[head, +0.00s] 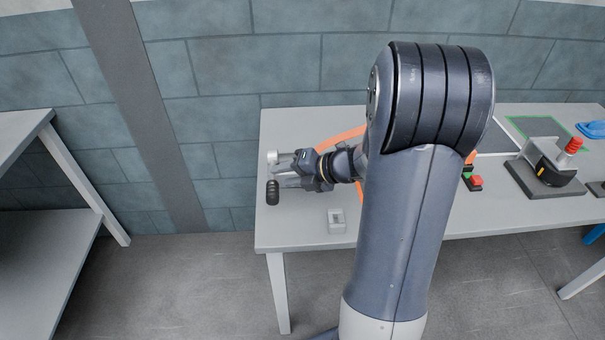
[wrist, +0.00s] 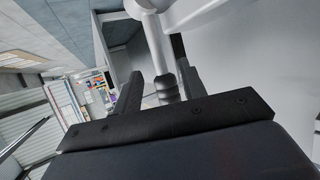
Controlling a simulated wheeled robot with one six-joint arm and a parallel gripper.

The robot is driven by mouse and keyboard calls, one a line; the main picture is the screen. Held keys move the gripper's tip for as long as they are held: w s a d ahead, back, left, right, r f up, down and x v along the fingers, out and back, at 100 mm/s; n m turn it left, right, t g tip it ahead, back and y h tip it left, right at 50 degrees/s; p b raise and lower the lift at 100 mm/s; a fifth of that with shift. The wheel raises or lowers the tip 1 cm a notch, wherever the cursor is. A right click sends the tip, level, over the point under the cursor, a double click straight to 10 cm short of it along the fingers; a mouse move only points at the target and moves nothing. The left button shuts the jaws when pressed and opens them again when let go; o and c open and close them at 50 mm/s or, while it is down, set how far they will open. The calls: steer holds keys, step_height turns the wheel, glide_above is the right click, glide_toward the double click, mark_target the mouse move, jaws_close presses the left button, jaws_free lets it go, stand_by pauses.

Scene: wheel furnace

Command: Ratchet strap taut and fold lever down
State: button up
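My gripper (head: 282,170) is at the left end of the table, its two fingers apart. A dark ribbed grip (head: 272,192) lies just beyond the lower fingertip in the head view, and a pale round end (head: 271,157) shows near the upper one. In the wrist view, a dark grip (wrist: 166,90) on a pale rod (wrist: 155,45) appears between the fingers (wrist: 160,92), with a gap on its left; contact on the right cannot be told. The orange strap (head: 340,137) runs behind my arm, which hides much of it. The ratchet body is not clearly visible.
The grey table (head: 300,235) has a small grey block (head: 337,220) near its front edge. Right of my arm are a red and green button box (head: 473,180) and a dark device with a red top (head: 552,165). A shelf (head: 35,215) stands left, across open floor.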

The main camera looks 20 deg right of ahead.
steer(key=shift+x, duration=1.75)
steer(key=shift+c, duration=0.4)
jaws_close()
